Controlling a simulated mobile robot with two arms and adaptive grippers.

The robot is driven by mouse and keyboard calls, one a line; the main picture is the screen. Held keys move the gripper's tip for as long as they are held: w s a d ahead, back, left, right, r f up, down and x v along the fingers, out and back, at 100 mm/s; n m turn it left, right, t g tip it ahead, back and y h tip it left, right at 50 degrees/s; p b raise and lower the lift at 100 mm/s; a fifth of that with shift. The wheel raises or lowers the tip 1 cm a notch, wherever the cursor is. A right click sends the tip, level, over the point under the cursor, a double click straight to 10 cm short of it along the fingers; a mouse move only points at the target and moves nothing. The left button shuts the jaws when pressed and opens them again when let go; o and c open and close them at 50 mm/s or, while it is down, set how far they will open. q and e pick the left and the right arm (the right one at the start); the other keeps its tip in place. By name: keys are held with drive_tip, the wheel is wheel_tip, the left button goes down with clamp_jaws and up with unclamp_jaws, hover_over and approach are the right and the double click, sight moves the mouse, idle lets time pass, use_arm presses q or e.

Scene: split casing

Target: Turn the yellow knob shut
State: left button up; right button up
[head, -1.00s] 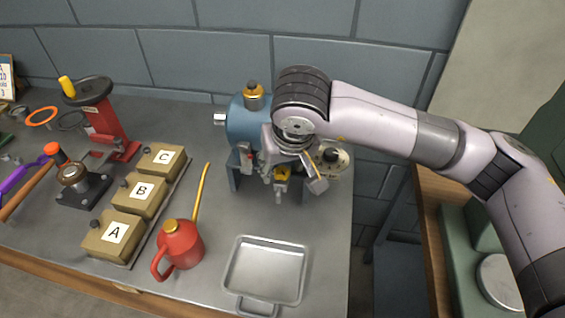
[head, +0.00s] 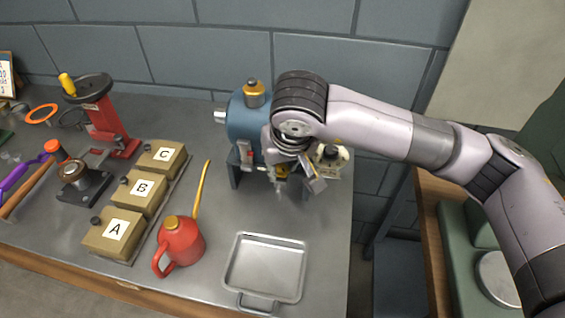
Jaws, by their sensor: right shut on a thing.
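The blue tank (head: 243,120) stands at the back of the grey bench, with a brass cap (head: 254,93) on top. The yellow knob (head: 281,172) is low on its front, above a small downward spout, and is mostly covered by my right gripper. My right gripper (head: 291,172) reaches down over the front of the tank and is shut on the yellow knob. The exact finger contact is partly hidden by the wrist. My left gripper is not in view.
A metal tray (head: 232,270) lies in front of the tank. A red oil can (head: 180,243) with a long yellow spout stands left of it.

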clamp_jaws()
drive_tip(key=shift+f+m+b, duration=0.1)
drive_tip(key=shift+m+b, duration=0.2)
drive_tip(key=shift+b, duration=0.4)
drive_tip(key=m+b, duration=0.1)
drive_tip(key=m+h+b, duration=0.1)
drive_tip(key=b, duration=0.1)
drive_tip(key=shift+a+f+m+b, duration=0.1)
drive_tip(key=shift+a+m+b, duration=0.05)
drive_tip(key=shift+m+b, duration=0.15)
drive_tip(key=shift+m+h+b, duration=0.6)
drive_tip(key=shift+m+b, duration=0.4)
drive_tip(key=shift+m, duration=0.1)
drive_tip(key=shift+a+r+m+h+b, duration=0.15)
drive_tip(key=shift+m+h+b, duration=0.4)
drive_tip(key=shift+m, duration=0.55)
drive_tip(key=shift+r, duration=0.1)
